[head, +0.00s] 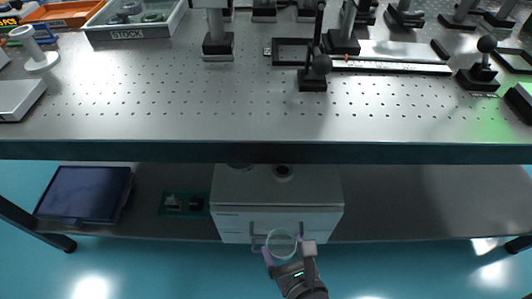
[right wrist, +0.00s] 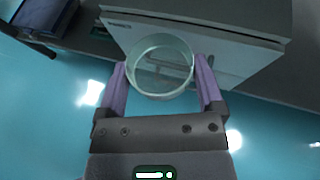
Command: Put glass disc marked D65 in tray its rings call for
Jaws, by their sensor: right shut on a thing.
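A clear glass disc (head: 281,243) is held in my right gripper (head: 288,248), in front of the white cabinet under the table. In the right wrist view the disc (right wrist: 160,67) sits between the two purple fingers of the gripper (right wrist: 160,80), which touch its sides. I cannot read any mark on the disc. A white tray labelled STOCK (head: 127,34) stands at the far left of the table top, with a few small round items in it. My left gripper does not show.
The perforated table top (head: 180,110) has a dark front edge (head: 400,152) above the disc. Posts and mounts (head: 313,80) crowd its back and right. The front-left table top is mostly clear.

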